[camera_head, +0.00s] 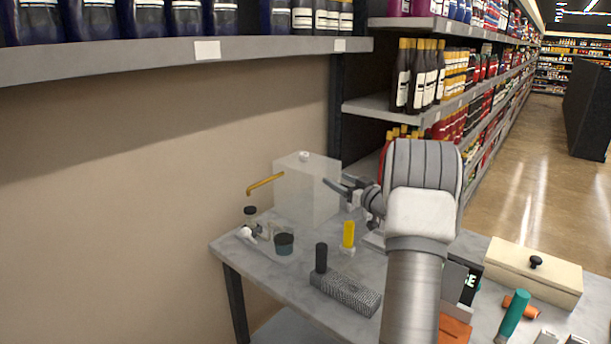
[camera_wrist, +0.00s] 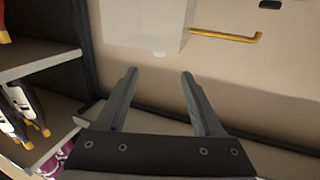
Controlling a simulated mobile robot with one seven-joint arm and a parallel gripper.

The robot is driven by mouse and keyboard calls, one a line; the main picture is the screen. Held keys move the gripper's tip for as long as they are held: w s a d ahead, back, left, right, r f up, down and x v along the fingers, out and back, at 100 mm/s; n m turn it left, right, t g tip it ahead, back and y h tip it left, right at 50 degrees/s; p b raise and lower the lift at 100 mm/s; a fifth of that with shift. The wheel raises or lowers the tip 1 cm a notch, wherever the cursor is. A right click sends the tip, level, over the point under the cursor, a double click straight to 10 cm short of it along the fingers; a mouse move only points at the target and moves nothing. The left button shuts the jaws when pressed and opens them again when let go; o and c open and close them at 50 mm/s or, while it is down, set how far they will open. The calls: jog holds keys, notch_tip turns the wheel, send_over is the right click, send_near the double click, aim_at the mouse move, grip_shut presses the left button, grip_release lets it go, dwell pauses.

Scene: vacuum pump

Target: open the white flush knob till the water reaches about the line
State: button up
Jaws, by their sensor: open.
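A pale, translucent box-shaped tank (camera_head: 306,192) stands on the grey table by the wall, with a small white knob (camera_head: 304,155) on its top. In the wrist view, which looks upside down, the tank (camera_wrist: 142,22) is at the top and the knob (camera_wrist: 159,53) shows just beyond and between the fingertips. My gripper (camera_head: 335,184) is at the right of the tank in the head view. Its two fingers (camera_wrist: 159,74) are apart with nothing between them, and they do not appear to touch the knob. I cannot make out a water level or a line on the tank.
A brass pipe (camera_head: 265,184) sticks out left of the tank. A small white fitting (camera_head: 247,234), a dark cup (camera_head: 284,243), a yellow-topped piece (camera_head: 348,235) and a black-handled textured block (camera_head: 345,290) are on the table. A cream box (camera_head: 532,273) is at right. A bottle shelf (camera_head: 190,55) overhangs the wall.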

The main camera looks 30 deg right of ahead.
jog(key=r+b, duration=0.1)
send_near(307, 157)
jog(key=w, duration=1)
jog(key=shift+a+f, duration=0.1)
jog(key=shift+a, duration=0.1)
dwell(0.4)
grip_shut()
